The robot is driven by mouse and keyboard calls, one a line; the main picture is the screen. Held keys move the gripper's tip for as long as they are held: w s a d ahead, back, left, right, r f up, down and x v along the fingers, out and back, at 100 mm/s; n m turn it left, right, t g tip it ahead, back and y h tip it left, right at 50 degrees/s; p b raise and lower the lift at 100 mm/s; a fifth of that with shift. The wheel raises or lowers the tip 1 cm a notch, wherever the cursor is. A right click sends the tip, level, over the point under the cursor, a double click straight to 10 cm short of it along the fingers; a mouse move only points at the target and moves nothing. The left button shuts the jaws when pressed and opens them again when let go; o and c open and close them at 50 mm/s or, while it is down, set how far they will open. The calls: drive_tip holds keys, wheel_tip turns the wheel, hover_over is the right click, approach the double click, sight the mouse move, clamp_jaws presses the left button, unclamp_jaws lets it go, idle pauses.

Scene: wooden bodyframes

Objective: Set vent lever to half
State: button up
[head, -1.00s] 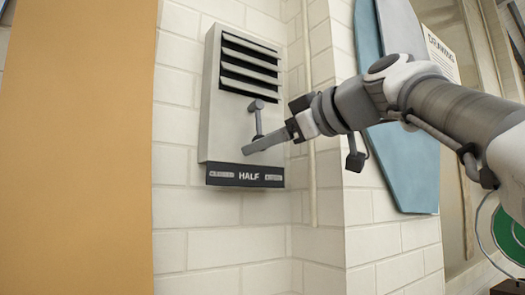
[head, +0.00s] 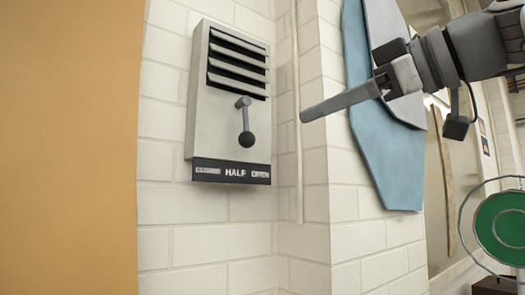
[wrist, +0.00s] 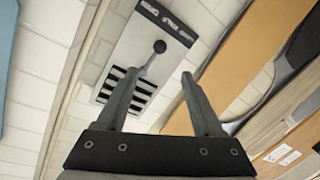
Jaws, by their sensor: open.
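The vent lever (head: 245,122) is on a light grey wall box (head: 204,135). It hangs nearly straight down from its pivot, with its dark ball knob just above the label plate (head: 231,172), near the word HALF. The plate has CLOSED at left, HALF in the middle and OPEN at right. My gripper (head: 304,117) is to the right of the box, apart from the lever. In the wrist view my gripper (wrist: 158,82) has its two fingers spread and nothing held. The lever knob (wrist: 159,46) shows beyond and between the fingertips.
A blue board (head: 385,160) stands behind my arm. An orange panel (head: 70,150) is at left. Space before the box is free.

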drive_tip(key=shift+v, duration=1.05)
wheel_tip(320, 180, down, 25)
drive_tip(key=w+m+g+h, duration=0.25)
drive_tip(key=m+h, duration=0.25)
drive_tip(key=m, duration=0.5)
drive_tip(key=s+f+m+g+h, duration=0.2)
drive_tip(key=s+f, duration=0.3)
drive_tip(key=f, duration=0.8)
drive_tip(key=s+d+f+m+g+h, duration=0.1)
drive_tip(key=s+f+h, duration=0.3)
drive_tip(key=f, duration=0.9)
drive_tip(key=shift+s+m+g+p, duration=0.4)
drive_tip(key=shift+m+g+p, duration=0.05)
drive_tip(key=shift+m+g, duration=0.15)
drive_tip(key=shift+d+f, duration=0.1)
